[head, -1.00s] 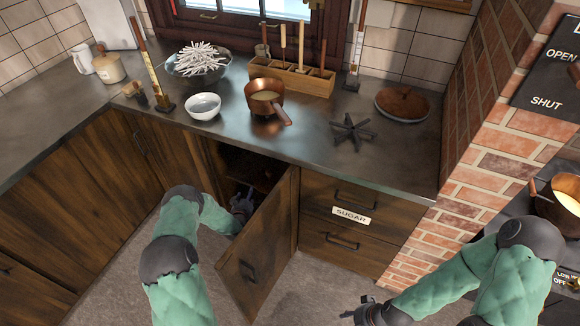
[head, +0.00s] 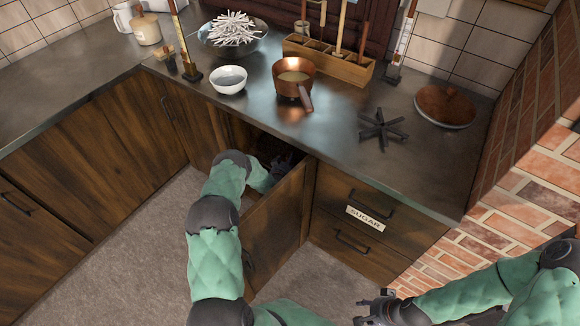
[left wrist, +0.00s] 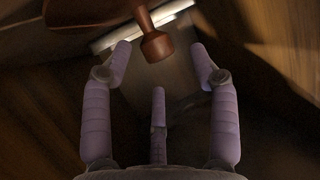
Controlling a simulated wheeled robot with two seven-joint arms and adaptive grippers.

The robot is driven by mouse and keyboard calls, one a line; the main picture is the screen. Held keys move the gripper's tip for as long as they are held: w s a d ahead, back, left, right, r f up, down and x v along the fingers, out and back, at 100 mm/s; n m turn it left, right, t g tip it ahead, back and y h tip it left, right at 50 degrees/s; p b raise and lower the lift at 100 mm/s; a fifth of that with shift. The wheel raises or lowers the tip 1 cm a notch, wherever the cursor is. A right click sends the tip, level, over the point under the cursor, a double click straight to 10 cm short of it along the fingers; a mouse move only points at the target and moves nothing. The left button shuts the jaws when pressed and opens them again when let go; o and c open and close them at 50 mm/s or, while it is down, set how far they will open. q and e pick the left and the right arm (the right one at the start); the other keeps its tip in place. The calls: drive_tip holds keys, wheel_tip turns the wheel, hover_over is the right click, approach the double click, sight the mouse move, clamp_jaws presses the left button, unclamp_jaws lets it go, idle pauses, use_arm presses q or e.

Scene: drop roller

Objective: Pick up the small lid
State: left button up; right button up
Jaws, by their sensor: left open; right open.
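In the left wrist view, a reddish-brown lid with a turned knob (left wrist: 155,45) is ahead of my left gripper, its disc (left wrist: 92,10) cut off by the top edge. It appears to be the small lid, inside the open cabinet. My left gripper (left wrist: 160,70) is open, its fingers spread either side of the knob, with no clear contact. In the head view, my left gripper (head: 262,178) is inside the cabinet opening, partly hidden by the door and my arm. The lid is not visible there. My right gripper (head: 368,306) is open and empty at the bottom right.
The open cabinet door (head: 277,225) stands right of my left arm. The counter above holds a copper pan (head: 287,75), a white bowl (head: 229,82), a black trivet (head: 381,130) and a larger round lid (head: 445,107). A brick wall (head: 525,180) rises at right.

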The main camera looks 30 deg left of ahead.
use_arm(q)
drive_tip(key=b+x, duration=0.2)
drive_tip(key=x, duration=0.2)
drive_tip(key=shift+f+b, duration=0.25)
drive_tip(key=shift+b, duration=0.05)
drive_tip(key=shift+w, duration=0.35)
drive_tip(key=shift+a, duration=0.1)
clamp_jaws()
